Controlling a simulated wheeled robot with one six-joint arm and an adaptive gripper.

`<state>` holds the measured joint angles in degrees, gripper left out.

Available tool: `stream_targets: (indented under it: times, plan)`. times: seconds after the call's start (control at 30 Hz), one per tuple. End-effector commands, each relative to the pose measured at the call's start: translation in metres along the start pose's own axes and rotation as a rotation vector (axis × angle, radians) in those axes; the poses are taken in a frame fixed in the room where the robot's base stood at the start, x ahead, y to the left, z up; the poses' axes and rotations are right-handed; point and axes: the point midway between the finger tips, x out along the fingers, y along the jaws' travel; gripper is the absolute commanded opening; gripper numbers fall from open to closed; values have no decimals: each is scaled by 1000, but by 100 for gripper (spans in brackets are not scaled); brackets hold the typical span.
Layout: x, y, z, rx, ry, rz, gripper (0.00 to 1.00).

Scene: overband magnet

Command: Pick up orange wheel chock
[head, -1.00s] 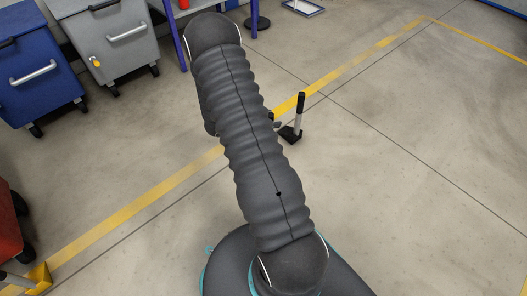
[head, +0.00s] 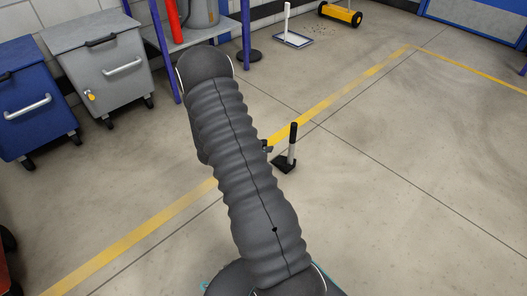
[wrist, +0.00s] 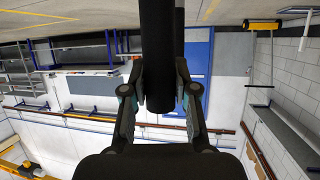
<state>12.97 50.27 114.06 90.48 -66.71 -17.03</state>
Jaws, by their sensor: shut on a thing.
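My gripper (wrist: 160,92) is shut on the dark round handle of a tool-like thing; the handle (wrist: 161,50) runs between the fingers in the wrist view, with its end towards the camera. In the head view my arm hides most of the gripper. Just right of the arm shows an upright handle with a black top, a white lower part and a dark base (head: 283,165); it appears to be the held thing. I cannot tell whether its base is clear of the floor. No orange wheel chock can be made out in the current views.
A grey bin (head: 108,68) and a blue bin (head: 35,100) stand at left. A purple-legged rack (head: 157,50) is behind my arm. A yellow-and-black wheeled unit (head: 341,14) and a small tray (head: 292,40) lie far back. The floor at right is clear.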

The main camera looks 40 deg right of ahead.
Motion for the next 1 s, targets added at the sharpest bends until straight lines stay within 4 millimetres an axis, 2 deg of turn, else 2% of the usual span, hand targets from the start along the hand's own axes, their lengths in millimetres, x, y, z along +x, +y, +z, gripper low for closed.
stream_targets:
  times: [0.23,0.47,1.0]
  plan:
    - [-9,0,-23,3,2,-1,0]
    - [-13,19,-32,1,2,-1,0]
    - [-31,100,-77,2,2,-1,0]
